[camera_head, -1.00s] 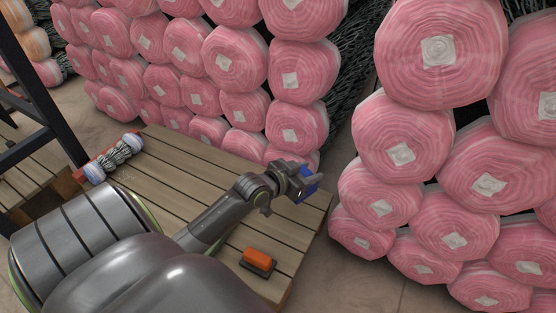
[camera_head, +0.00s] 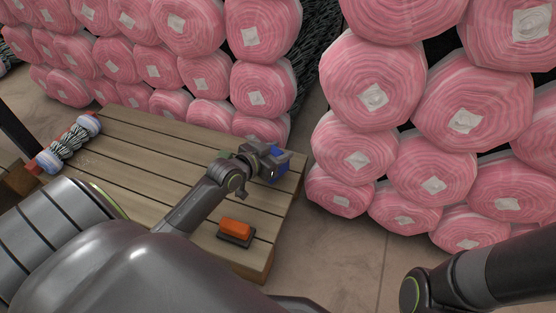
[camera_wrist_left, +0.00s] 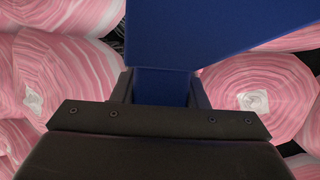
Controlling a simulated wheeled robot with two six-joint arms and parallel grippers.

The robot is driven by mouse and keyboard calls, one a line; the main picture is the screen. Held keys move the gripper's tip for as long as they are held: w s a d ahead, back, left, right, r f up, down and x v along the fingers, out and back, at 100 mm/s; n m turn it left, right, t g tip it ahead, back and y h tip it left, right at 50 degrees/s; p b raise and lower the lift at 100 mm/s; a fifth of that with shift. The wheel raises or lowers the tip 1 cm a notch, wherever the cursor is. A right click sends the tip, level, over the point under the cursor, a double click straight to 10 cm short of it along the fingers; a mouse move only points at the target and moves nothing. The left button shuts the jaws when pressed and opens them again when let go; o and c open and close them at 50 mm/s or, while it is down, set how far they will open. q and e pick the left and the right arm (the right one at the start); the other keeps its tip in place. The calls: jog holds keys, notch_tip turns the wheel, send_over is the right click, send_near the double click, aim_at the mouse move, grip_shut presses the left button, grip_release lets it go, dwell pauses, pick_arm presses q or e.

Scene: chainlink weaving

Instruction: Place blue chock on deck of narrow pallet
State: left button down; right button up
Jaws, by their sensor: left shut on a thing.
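The blue chock (camera_head: 274,166) is in my left gripper (camera_head: 268,163), which is shut on it above the right end of the narrow pallet. In the left wrist view the chock (camera_wrist_left: 205,35) fills the top middle, with its lower part between the dark jaws (camera_wrist_left: 160,88). The narrow pallet (camera_head: 150,145) has a deck of wooden slats and runs from the left to the centre. I cannot tell whether the chock touches the deck. My right arm shows at the lower right, but its gripper is out of view.
An orange block on a dark base (camera_head: 236,231) sits on the deck near its front edge. A bundle of mesh (camera_head: 68,143) with pale ends lies at the pallet's left end. Stacked pink-wrapped rolls (camera_head: 375,95) stand behind and right. Bare floor (camera_head: 335,245) lies right of the pallet.

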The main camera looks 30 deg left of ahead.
pick_arm(q)
jog(key=shift+f+b, duration=0.4)
jog(key=shift+f, duration=0.75)
jog(key=shift+r, duration=0.1)
jog(key=shift+f, duration=0.25)
jog(key=c, duration=0.8)
grip_release()
jog(key=shift+c, duration=0.2)
